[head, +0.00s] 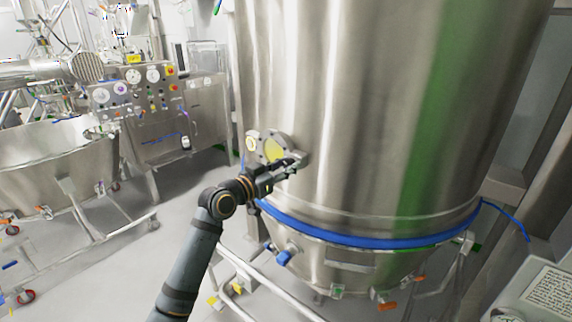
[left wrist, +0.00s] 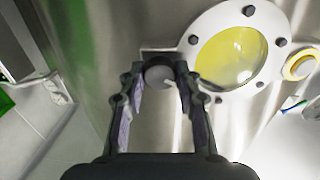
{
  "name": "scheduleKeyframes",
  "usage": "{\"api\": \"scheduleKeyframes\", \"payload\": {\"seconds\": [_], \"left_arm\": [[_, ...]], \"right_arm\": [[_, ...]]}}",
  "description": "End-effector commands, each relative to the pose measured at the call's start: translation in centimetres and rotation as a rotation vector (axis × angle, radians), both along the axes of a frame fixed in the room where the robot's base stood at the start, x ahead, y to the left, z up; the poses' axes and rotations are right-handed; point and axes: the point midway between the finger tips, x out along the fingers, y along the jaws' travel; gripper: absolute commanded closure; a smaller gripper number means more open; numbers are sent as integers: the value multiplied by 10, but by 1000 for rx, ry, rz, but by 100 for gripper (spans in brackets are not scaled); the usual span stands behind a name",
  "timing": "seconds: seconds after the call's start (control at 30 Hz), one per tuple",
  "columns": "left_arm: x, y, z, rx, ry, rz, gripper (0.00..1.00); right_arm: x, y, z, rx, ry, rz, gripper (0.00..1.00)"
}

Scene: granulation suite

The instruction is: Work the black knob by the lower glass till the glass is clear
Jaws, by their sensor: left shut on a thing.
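The lower glass (head: 274,149) is a round window in a bolted metal flange, low on the big steel vessel. In the left wrist view the glass (left wrist: 230,58) looks yellow and hazy, paler towards its middle. The knob (left wrist: 159,75) sits at the flange's edge beside the glass and looks grey-dark there. My left gripper (left wrist: 158,80) has its two fingers on either side of the knob, shut on it. In the head view my left gripper (head: 292,163) covers most of the knob. My right gripper is in neither view.
The steel vessel (head: 340,100) fills the middle, with a blue band (head: 370,240) under the glass and a blue-handled valve (head: 284,257) below. A control panel (head: 135,90) and an open steel tub (head: 55,160) stand at left. The floor between is clear.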

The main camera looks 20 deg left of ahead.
Motion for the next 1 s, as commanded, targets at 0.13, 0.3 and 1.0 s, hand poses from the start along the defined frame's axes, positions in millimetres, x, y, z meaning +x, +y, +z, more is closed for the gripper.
{"api": "scheduleKeyframes", "payload": {"seconds": [0.13, 0.3, 1.0], "left_arm": [[0, 0, 2, -116, 55, -1, 99], [0, 0, 2, -264, 120, 0, 99], [0, 1, 1, -834, 374, 1, 99]], "right_arm": [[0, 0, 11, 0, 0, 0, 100], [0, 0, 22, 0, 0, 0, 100], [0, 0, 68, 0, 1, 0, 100]]}}
